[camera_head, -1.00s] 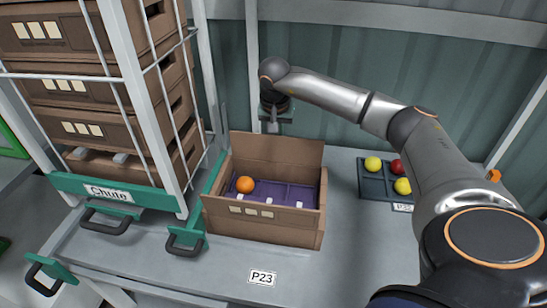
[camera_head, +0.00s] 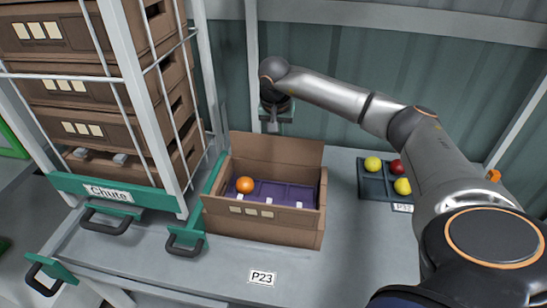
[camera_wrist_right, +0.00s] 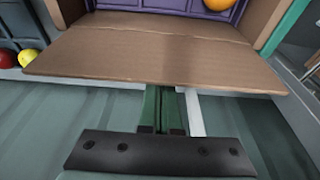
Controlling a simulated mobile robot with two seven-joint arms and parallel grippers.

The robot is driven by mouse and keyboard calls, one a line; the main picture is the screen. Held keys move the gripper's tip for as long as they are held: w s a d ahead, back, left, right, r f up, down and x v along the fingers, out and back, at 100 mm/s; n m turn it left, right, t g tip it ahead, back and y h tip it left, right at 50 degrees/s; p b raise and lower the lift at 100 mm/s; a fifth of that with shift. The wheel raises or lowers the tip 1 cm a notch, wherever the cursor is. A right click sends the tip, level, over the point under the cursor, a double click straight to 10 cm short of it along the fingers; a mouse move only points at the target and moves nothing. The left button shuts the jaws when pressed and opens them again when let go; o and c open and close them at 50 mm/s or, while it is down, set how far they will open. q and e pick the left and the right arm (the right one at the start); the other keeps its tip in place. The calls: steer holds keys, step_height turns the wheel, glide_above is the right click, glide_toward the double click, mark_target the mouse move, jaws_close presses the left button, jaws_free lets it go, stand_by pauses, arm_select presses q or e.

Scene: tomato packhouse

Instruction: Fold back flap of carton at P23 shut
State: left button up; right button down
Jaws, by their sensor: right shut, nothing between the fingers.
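The brown carton (camera_head: 262,226) stands on the bench behind the P23 label (camera_head: 262,277). Its back flap (camera_head: 290,151) stands up, leaning a little backward. The flap also fills the upper middle of the right wrist view (camera_wrist_right: 160,55). Inside the carton is a purple insert (camera_head: 270,188) with one orange tomato (camera_head: 245,185) in its left part. My right gripper (camera_head: 272,127) is behind the flap, near its upper left edge. Its green fingers (camera_wrist_right: 161,105) are shut and empty, with their tips at the flap's edge in the wrist view; contact is unclear. My left gripper is out of view.
A caged chute (camera_head: 108,193) with stacked brown crates stands close on the left. A dark tray (camera_head: 372,187) with yellow and red tomatoes lies to the right. The corrugated wall (camera_head: 390,80) is close behind my right gripper. The bench in front of the carton is clear.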

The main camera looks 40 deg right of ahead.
stand_by(0.3)
steer(key=shift+s+a+r+p, duration=0.3)
steer(key=shift+s+a+p, duration=0.4)
steer(key=shift+a+p, duration=0.15)
steer(key=shift+s+a, duration=0.55)
steer(key=shift+a, duration=0.2)
steer(key=s+a+f, duration=0.1)
steer(key=s+a+f+b, duration=0.1)
steer(key=a+f, duration=0.1)
steer(key=shift+s+a+f, duration=0.15)
steer(key=shift+s+f, duration=0.1)
steer(key=shift+s, duration=0.1)
step_height(320, 180, up, 8)
steer(key=p, duration=0.5)
stand_by(0.5)
